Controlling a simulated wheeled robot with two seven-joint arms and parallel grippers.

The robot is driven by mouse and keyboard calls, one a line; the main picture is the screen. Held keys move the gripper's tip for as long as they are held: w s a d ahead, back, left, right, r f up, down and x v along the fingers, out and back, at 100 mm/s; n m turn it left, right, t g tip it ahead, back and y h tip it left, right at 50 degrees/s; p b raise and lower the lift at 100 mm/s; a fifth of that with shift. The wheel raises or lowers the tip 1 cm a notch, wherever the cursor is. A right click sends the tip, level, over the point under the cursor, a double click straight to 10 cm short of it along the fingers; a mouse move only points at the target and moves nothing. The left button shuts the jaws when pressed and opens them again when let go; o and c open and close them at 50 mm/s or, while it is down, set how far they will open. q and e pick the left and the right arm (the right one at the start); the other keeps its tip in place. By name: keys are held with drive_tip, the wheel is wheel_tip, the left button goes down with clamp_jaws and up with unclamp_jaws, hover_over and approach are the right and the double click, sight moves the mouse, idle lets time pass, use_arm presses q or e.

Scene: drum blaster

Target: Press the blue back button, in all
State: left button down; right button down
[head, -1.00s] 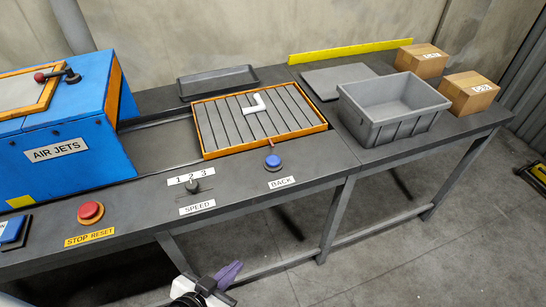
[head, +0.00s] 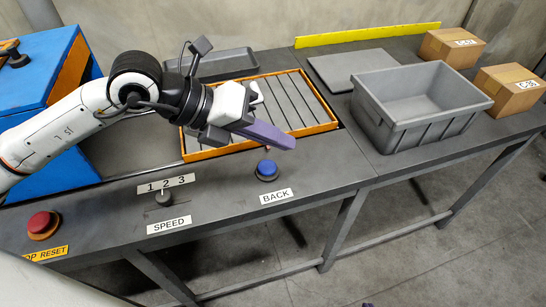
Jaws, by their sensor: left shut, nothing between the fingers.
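The blue back button (head: 266,169) is a round blue cap on a dark base on the bench top, behind the white BACK label (head: 276,196). My left gripper (head: 284,140), with purple fingers, is shut and empty. It hangs over the front part of the orange-framed slatted tray (head: 312,104), behind and slightly right of the button in the picture. It looks apart from the button; its height above the bench is hard to tell. The white piece on the tray is mostly hidden by my gripper. My right gripper is not in view.
A speed lever (head: 164,198) and a red stop button (head: 43,224) stand left of the blue button. A grey bin (head: 420,105), a flat grey lid (head: 350,70) and two cardboard boxes (head: 451,46) stand to the right. The blue machine (head: 45,160) is at the left.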

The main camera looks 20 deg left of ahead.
use_arm(q)
drive_tip(key=t+y, duration=0.1)
drive_tip(key=y, duration=0.1)
hover_over(262, 168)
drive_tip(key=shift+r, duration=0.25)
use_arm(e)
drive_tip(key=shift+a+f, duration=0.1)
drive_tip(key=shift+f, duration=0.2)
use_arm(q)
drive_tip(key=shift+f, duration=0.15)
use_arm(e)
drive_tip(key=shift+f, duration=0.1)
